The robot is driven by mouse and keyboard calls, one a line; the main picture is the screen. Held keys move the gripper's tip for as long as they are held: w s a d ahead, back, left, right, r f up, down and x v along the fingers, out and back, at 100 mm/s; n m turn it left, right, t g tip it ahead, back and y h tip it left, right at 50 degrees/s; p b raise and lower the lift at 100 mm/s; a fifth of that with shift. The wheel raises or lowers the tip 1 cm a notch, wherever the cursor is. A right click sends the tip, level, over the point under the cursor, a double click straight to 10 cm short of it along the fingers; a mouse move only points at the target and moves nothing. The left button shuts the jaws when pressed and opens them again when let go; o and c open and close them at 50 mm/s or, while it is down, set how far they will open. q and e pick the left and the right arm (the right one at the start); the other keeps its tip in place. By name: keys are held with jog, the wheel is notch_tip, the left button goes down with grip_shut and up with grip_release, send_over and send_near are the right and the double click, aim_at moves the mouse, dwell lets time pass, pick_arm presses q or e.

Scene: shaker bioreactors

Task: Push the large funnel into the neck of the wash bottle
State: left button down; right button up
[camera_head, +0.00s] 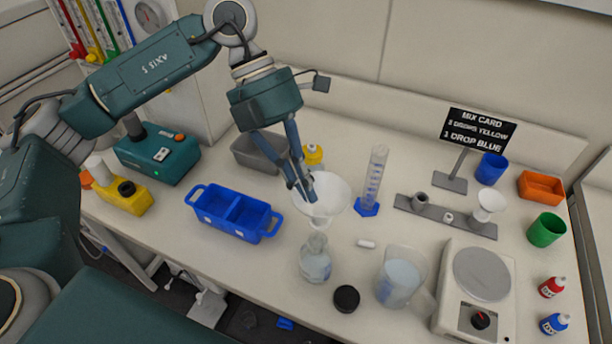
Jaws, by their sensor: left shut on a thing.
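The large white funnel (331,196) is held in the air above the bench. My left gripper (307,192) is shut on the funnel's rim at its left side. The clear wash bottle (315,264) stands upright on the bench just below the funnel. It holds some pale liquid, and its neck (316,241) points up under the funnel's stem. The stem tip looks close above the neck, but I cannot tell whether they touch. My right gripper is not in view.
A black cap (346,298) and a beaker of liquid (400,276) are right of the bottle. A graduated cylinder (374,178) stands behind. A blue two-part caddy (233,214) is left. A smaller funnel sits in a grey rack (455,219); a balance (477,300) is at right.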

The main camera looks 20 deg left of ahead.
aim_at(304, 201)
pick_arm(q)
jog(key=shift+s+f+b, duration=0.1)
jog(key=shift+f+b, duration=0.25)
jog(key=shift+f, duration=0.65)
notch_tip(304, 201, down, 2)
jog(key=shift+b, duration=0.9)
jog(key=shift+r, duration=0.1)
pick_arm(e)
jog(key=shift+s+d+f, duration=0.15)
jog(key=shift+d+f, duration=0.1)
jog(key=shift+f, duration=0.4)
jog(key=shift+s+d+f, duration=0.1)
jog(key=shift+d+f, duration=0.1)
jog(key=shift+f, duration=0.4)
pick_arm(q)
jog(key=shift+f+b, duration=0.3)
jog(key=shift+f, duration=0.05)
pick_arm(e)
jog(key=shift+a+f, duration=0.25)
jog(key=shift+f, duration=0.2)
pick_arm(q)
jog(key=shift+f+b, duration=0.4)
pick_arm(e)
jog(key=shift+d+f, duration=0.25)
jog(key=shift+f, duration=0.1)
